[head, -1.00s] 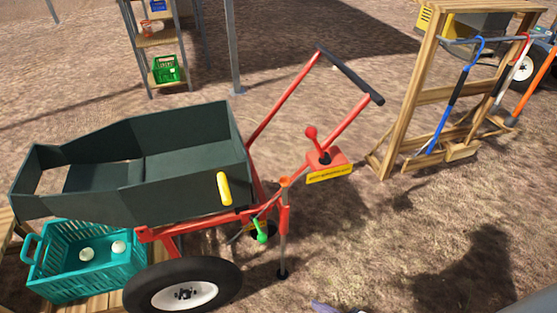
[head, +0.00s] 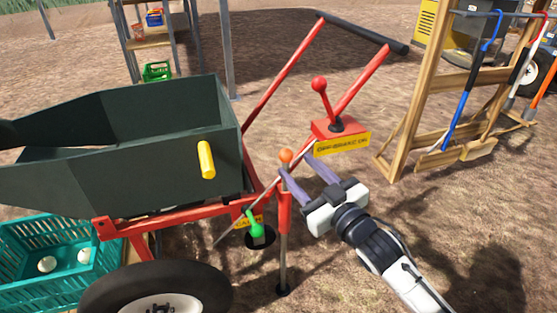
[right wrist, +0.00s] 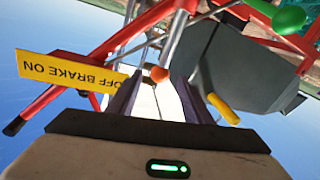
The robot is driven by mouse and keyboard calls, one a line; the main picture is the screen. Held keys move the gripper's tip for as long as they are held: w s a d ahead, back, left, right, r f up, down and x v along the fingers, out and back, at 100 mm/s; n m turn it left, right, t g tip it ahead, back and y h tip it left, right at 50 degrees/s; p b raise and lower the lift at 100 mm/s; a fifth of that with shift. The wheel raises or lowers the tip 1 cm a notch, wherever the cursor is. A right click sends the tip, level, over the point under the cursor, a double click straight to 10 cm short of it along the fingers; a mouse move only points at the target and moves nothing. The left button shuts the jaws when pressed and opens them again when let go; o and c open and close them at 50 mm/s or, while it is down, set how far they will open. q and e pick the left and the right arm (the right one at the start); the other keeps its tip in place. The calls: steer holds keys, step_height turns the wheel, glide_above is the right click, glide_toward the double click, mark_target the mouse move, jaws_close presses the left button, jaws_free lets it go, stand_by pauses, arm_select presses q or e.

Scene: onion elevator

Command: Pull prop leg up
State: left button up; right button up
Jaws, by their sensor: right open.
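The prop leg (head: 283,245) is a thin grey upright rod in a red sleeve under the front of the cart's red frame. Its dark foot (head: 283,290) is at the ground. An orange ball knob (head: 285,156) sits at its top. My right gripper (head: 296,166) reaches in from the lower right with its purple fingers open, close to the knob. In the right wrist view the knob (right wrist: 159,74) shows between the two finger lines, near the tips, with nothing gripped. Contact cannot be told. My left gripper is out of view.
The red brake lever (head: 320,85) and its yellow-labelled box stand just above my right gripper. A green handle (head: 255,228), the black wheel (head: 160,290) and the dark green cart bin (head: 150,150) are to the left. A wooden tool rack (head: 410,120) stands at right.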

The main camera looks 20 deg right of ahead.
mark_target(281, 152)
steer(key=b+x, duration=0.2)
steer(key=x, duration=0.6)
steer(key=shift+w+a, duration=0.1)
steer(key=shift+w, duration=0.05)
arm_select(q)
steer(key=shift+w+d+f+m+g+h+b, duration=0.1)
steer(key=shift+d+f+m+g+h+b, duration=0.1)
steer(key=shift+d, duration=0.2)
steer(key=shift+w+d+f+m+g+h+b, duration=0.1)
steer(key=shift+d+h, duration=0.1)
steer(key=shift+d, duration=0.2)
arm_select(e)
steer(key=shift+x, duration=0.75)
steer(key=shift+c, duration=0.3)
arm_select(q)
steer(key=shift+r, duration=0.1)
arm_select(e)
jaws_close()
